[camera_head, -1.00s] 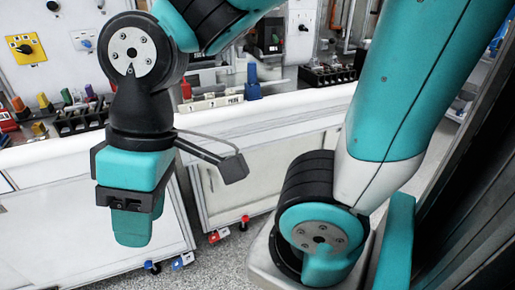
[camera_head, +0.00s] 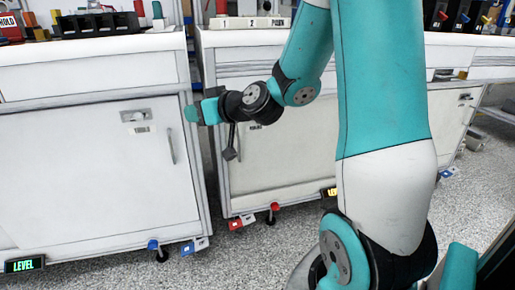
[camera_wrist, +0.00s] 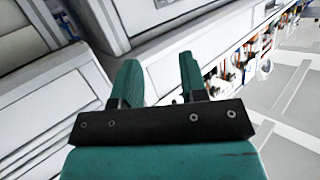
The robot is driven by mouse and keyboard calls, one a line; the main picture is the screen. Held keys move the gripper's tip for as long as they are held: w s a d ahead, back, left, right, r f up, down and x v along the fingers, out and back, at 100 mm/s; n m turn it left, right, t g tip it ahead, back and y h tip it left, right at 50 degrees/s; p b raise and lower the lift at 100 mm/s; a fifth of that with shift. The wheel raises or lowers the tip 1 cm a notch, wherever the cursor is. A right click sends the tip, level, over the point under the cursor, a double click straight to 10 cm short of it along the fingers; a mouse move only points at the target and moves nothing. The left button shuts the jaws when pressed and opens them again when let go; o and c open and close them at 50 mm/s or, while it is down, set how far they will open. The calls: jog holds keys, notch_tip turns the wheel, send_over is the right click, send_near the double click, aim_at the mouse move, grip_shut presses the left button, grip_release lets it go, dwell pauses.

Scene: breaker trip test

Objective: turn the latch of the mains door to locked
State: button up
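In the head view a white cabinet door (camera_head: 85,185) at left has a small latch plate (camera_head: 135,116) near its top right, a label (camera_head: 140,131) below it and a vertical handle (camera_head: 171,145). A second cabinet door (camera_head: 285,165) stands right of it, its upper part partly behind my arm; its label (camera_head: 255,126) is too small to read. I cannot tell from the labels which is the mains door. My gripper (camera_head: 194,112) points left, in front of the left cabinet's right edge, right of the latch. In the wrist view its fingers (camera_wrist: 160,72) are apart with nothing between them.
Worktops above the cabinets carry a black rack (camera_head: 100,25), numbered blocks (camera_head: 250,22) and other gear. Blue (camera_head: 153,245) and red (camera_head: 275,208) foot knobs with tags stick out at the cabinet bottoms. The speckled floor (camera_head: 220,265) in front is clear.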

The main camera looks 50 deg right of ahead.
jog(key=s+d+f+m+h+b, duration=0.2)
jog(key=d+f+m+h+b, duration=0.2)
jog(key=d+f+h+b, duration=0.5)
jog(key=s+d+f+m+h+b, duration=0.25)
jog(key=d+f, duration=0.45)
jog(key=d, duration=0.7)
jog(key=shift+m+t+h, duration=0.35)
jog(key=shift+t+h, duration=0.05)
jog(key=shift+h, duration=0.05)
jog(key=shift+w+a+p+x, duration=0.15)
jog(key=shift+p+x, duration=1.6)
jog(key=shift+x, duration=1.15)
jog(key=shift+a+p+x, duration=0.1)
jog(key=shift+p+x, duration=1.65)
jog(key=shift+x, duration=1.15)
jog(key=shift+w+a+p+x, duration=0.15)
jog(key=shift+p+x, duration=1.6)
jog(key=shift+x, duration=1.15)
jog(key=shift+r, duration=0.1)
grip_shut()
